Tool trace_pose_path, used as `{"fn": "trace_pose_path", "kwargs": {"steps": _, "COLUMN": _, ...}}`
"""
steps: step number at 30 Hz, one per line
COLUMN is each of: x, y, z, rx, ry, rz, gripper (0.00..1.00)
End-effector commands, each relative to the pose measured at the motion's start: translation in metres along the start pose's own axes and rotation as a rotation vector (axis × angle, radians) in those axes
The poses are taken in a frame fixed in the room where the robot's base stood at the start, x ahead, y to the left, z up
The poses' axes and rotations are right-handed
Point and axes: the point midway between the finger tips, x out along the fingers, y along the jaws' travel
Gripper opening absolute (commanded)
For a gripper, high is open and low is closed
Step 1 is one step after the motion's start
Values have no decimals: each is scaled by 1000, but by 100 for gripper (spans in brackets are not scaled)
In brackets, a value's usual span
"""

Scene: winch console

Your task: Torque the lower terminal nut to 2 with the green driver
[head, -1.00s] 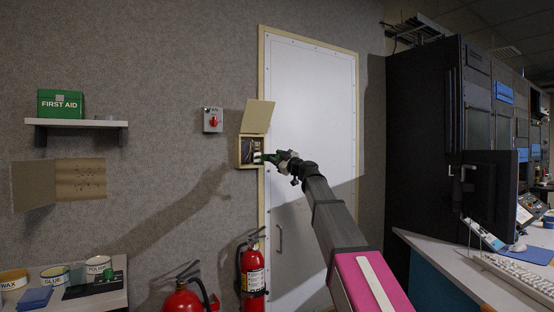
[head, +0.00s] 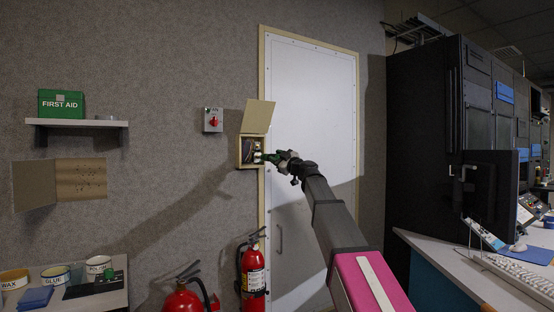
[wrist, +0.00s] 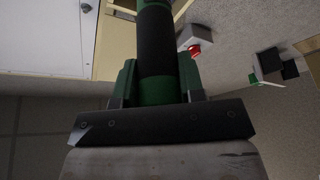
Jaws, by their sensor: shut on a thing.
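My gripper (head: 281,158) is shut on the green driver (head: 270,157), which points left into the open terminal box (head: 246,164) on the wall. In the wrist view the driver (wrist: 156,45) shows its black and green handle held between the jaws, its far end running out of the top of the picture. The box has its lid (head: 258,116) raised, with wires and pale terminal parts inside. The driver's tip is at the terminals on the right side of the box. The lower terminal nut is too small to make out, and I cannot tell whether the tip touches it.
A red rotary switch (head: 213,120) is on the wall left of the box. Red fire extinguishers (head: 253,270) stand below. A shelf with a first aid box (head: 61,103) and a bench with cans (head: 98,266) are at the left. A desk (head: 470,265) is at the right.

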Motion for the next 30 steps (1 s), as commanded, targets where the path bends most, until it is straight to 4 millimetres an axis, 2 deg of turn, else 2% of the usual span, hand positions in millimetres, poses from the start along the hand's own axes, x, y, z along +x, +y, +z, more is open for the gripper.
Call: {"fn": "trace_pose_path", "kwargs": {"steps": 30, "x": 8, "y": 0, "z": 3, "rx": 0, "ry": 1, "rz": 1, "gripper": 2}}
